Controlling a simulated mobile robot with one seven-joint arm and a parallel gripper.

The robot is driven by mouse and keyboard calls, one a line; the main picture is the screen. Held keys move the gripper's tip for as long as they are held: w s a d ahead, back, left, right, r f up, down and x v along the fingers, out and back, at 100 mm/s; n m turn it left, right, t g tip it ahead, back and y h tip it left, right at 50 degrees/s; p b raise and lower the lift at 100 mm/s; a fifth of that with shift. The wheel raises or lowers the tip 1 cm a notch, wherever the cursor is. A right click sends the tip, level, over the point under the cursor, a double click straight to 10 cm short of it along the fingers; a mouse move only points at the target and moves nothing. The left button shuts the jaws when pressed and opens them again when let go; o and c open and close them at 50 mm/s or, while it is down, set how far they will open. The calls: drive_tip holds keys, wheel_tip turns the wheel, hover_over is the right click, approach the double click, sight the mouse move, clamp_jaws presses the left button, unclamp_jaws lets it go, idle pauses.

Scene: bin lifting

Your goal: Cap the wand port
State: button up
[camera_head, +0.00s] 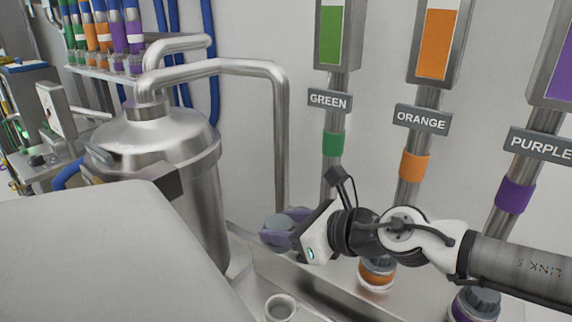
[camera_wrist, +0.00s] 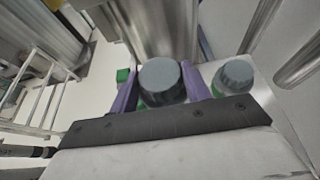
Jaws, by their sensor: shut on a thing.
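My gripper (camera_head: 284,230) has purple fingers closed around the sides of a round dark grey cap. In the wrist view, the cap (camera_wrist: 163,78) sits between the two fingers, with a little green at its lower edge. I cannot tell whether it is on a bottle or loose. In the head view the cap (camera_head: 277,229) shows at the gripper's left end, near the steel ledge. A small round grey cup-like opening (camera_head: 279,308) shows at the bottom, below the gripper; it may be the wand port, but I cannot tell.
A green container with a grey ribbed cap (camera_wrist: 234,77) stands right of my gripper. Capped orange (camera_head: 376,272) and purple (camera_head: 476,303) jars stand near the ledge. A steel tank (camera_head: 165,165) is at left. GREEN, ORANGE and PURPLE columns line the wall.

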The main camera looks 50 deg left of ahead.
sight(286, 225)
drive_tip(key=shift+r+p, duration=1)
drive_tip(key=shift+r, duration=1.5)
